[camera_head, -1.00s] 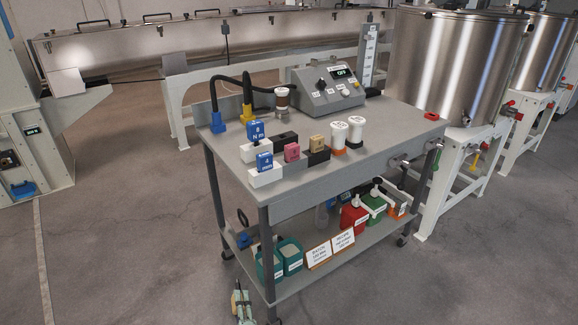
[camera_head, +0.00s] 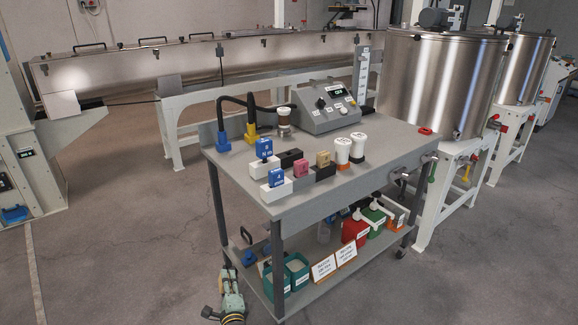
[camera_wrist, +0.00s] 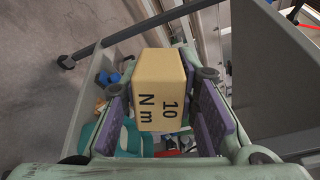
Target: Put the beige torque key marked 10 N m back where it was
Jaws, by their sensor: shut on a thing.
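In the wrist view, my gripper (camera_wrist: 165,112) is shut on a beige torque key (camera_wrist: 157,85) with "10 N m" on its face. The purple-padded fingers sit on either side of it. In the head view, a pale green part of my arm shows at the bottom, beside the cart's front left leg; the held key cannot be made out there. On the cart top, a black block (camera_head: 289,158) has no key visible in it. Another beige key (camera_head: 323,159) stands in a black holder (camera_head: 324,173); its marking is too small to read.
A grey control box (camera_head: 326,110) is behind. The lower shelf (camera_head: 300,292) holds teal bins and bottles.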

